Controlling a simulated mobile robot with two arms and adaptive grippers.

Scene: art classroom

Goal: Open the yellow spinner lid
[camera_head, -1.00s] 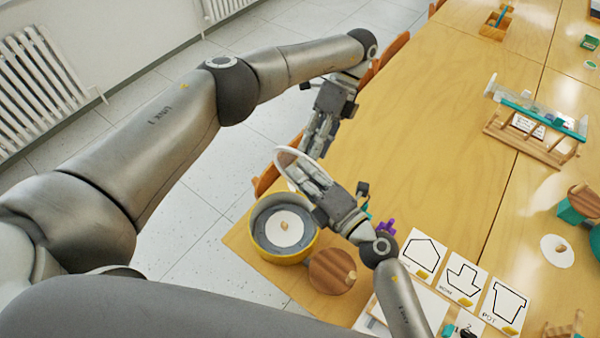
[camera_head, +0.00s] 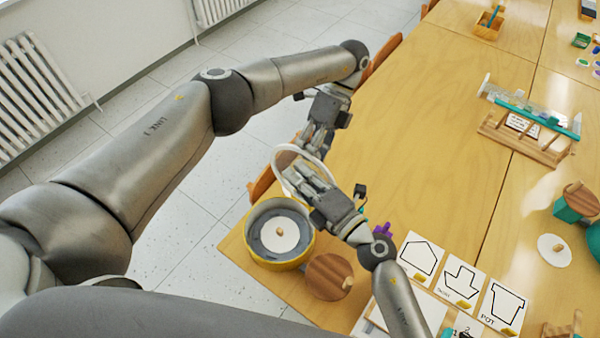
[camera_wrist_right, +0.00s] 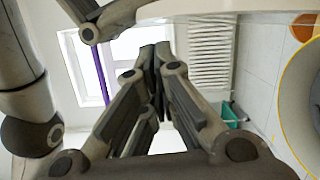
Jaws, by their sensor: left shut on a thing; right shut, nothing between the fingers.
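The yellow spinner (camera_head: 256,252) is a round tub at the table's near left corner. It is open on top, with a grey inside and a white disc (camera_head: 280,235) with a wooden knob. Its clear, pale-rimmed lid (camera_head: 277,166) is off and tilted above and behind the tub. My left gripper (camera_head: 309,148) is shut on the lid at its far edge. My right gripper (camera_head: 296,170) is shut and empty, in front of the lid. In the right wrist view its fingers (camera_wrist_right: 155,55) are together, with the tub's yellow rim at the right edge.
A round wooden piece with a knob (camera_head: 326,279) lies just right of the tub. Shape cards (camera_head: 461,279) and a purple object (camera_head: 383,230) are further right. A wooden rack (camera_head: 527,138) stands further back. The middle of the table is clear.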

